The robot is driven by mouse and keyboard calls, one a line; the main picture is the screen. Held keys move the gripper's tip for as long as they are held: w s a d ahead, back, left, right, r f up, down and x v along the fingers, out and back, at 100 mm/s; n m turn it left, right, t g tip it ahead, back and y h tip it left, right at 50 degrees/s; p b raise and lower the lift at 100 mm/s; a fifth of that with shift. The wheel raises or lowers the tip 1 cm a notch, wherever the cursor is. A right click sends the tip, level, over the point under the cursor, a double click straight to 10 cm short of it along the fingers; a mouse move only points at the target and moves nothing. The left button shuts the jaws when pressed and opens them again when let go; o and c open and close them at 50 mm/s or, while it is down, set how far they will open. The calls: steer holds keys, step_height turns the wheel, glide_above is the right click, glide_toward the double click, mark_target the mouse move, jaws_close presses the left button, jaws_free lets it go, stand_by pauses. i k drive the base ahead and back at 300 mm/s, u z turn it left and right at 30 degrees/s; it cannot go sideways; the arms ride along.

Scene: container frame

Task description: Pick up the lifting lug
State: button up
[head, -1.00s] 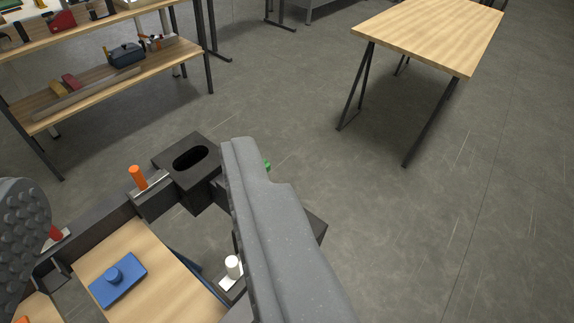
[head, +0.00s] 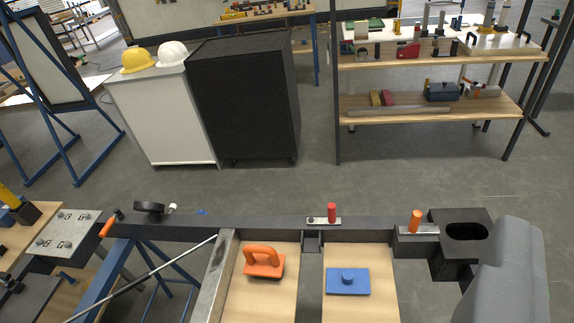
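The lifting lug looks to be the orange piece (head: 264,266) with an arched handle on a flat base. It lies on the left wooden panel (head: 258,300) inside the dark frame, in the lower middle of the head view. A large smooth grey part at the lower right edge looks like one finger of my gripper (head: 512,275). It is well right of the orange piece and apart from it. The other finger is not visible, so I cannot tell the opening or whether anything is held.
A blue plate with a knob (head: 348,281) lies on the right panel. Red (head: 332,212) and orange (head: 416,221) pins stand on the dark frame beam (head: 265,230). A black block with an oval hole (head: 466,232) is beside the grey part. Shelves and cabinets stand behind open floor.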

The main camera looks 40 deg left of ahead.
mark_target(263, 262)
steer(key=u, duration=1.1)
